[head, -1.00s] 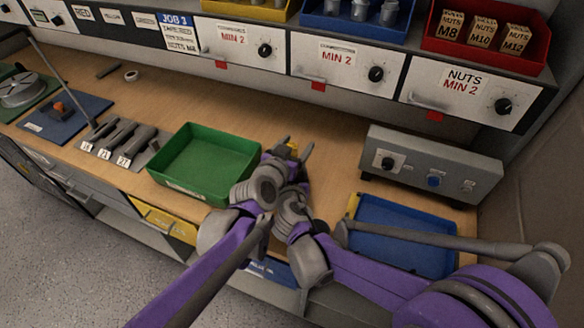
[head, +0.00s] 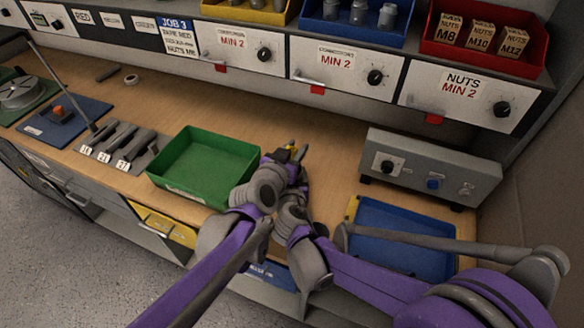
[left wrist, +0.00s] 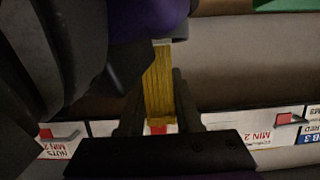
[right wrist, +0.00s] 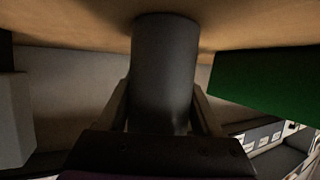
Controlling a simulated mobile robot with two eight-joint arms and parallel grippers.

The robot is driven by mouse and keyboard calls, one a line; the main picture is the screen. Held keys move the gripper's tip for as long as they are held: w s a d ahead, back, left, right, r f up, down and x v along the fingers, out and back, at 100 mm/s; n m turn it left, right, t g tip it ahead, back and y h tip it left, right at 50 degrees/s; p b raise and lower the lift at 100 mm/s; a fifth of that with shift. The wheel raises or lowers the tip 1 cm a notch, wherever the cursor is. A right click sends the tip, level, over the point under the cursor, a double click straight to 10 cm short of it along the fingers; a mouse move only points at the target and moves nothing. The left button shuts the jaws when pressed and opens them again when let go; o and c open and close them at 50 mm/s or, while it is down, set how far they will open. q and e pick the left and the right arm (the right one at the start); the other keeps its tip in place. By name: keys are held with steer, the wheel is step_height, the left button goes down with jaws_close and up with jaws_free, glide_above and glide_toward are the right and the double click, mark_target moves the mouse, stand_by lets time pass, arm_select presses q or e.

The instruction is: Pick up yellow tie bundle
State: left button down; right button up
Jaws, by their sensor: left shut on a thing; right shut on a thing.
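The yellow tie bundle (left wrist: 158,85) is a ribbed yellow strip between the fingers of my left gripper (left wrist: 158,110) in the left wrist view. The left gripper is shut on it, and dark arm parts cover some of the view beside it. In the head view a small bit of yellow shows at the tip of the left gripper (head: 293,154), above the bench right of the green bin. My right gripper (right wrist: 163,105) is shut on a dark grey cylinder (right wrist: 165,65) in the right wrist view. In the head view, the crossing arms hide the cylinder.
The green bin (head: 160,182) stands just left of the grippers. A blue tray (head: 400,265) lies to the right, below a grey control box (head: 430,168). Drawers (head: 340,68) line the back. The bench (head: 335,150) is clear between bin and box.

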arm_select(q)
step_height(320, 180, up, 18)
stand_by(0.6)
arm_select(e)
steer(key=o, duration=1.4)
